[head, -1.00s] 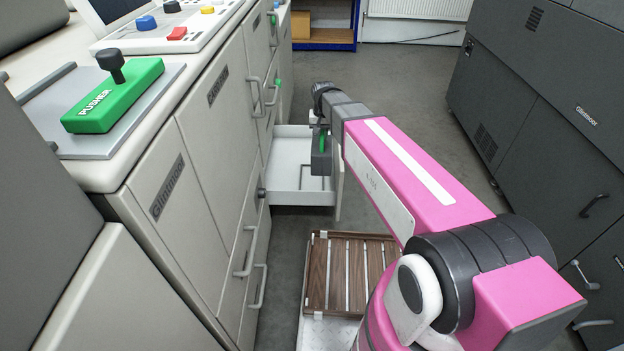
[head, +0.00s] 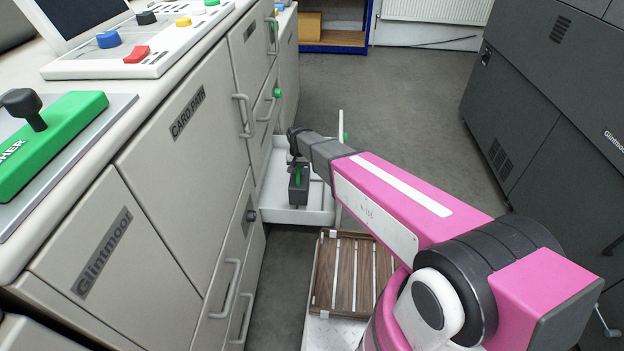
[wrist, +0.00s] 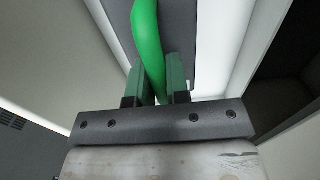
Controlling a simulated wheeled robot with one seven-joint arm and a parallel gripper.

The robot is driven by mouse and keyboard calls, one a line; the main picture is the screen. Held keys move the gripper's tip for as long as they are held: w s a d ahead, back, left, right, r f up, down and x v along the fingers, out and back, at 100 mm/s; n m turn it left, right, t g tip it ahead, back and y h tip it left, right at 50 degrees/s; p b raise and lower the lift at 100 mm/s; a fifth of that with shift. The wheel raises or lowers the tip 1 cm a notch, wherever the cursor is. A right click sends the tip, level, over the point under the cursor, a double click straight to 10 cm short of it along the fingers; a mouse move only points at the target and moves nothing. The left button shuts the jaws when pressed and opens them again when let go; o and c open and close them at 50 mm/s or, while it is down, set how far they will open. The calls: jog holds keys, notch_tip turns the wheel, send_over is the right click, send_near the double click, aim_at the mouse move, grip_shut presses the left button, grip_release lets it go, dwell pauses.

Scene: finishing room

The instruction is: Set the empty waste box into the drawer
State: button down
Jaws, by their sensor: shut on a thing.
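The waste box (head: 299,190) is a narrow dark grey box with a green handle, hanging from my gripper in the head view. My gripper is shut on the green handle (wrist: 147,35), with one finger on each side of it in the wrist view (wrist: 153,85). The drawer (head: 285,215) is white and pulled out from the left cabinet row. The box is upright and overlaps the inside of the drawer, within its walls as seen from above. I cannot tell whether its underside touches the drawer floor. The box's inside is not visible.
A slatted wooden rack (head: 350,272) lies on my base below the arm. The cabinet fronts (head: 190,190) with handles run close along the left. A dark grey machine (head: 550,110) stands on the right. Grey floor (head: 400,110) is free between them.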

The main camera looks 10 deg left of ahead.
jog(key=w+d+f, duration=0.4)
jog(key=w+f, duration=0.2)
jog(key=f, duration=0.2)
jog(key=shift+w+f, duration=0.2)
jog(key=shift+f, duration=0.4)
jog(key=c, duration=1.1)
grip_release()
jog(key=shift+r, duration=0.1)
notch_tip(320, 180, up, 12)
jog(key=r, duration=0.1)
jog(key=s+d+r, duration=0.3)
jog(key=s+d, duration=0.4)
jog(key=d, duration=0.4)
jog(key=s+d+r, duration=0.3)
jog(key=s+d, duration=0.3)
jog(key=d, duration=0.5)
jog(key=s+d+r, duration=0.3)
jog(key=s+d, duration=0.4)
jog(key=d, duration=0.4)
jog(key=shift+s+r+m, duration=0.3)
jog(key=shift+s, duration=0.05)
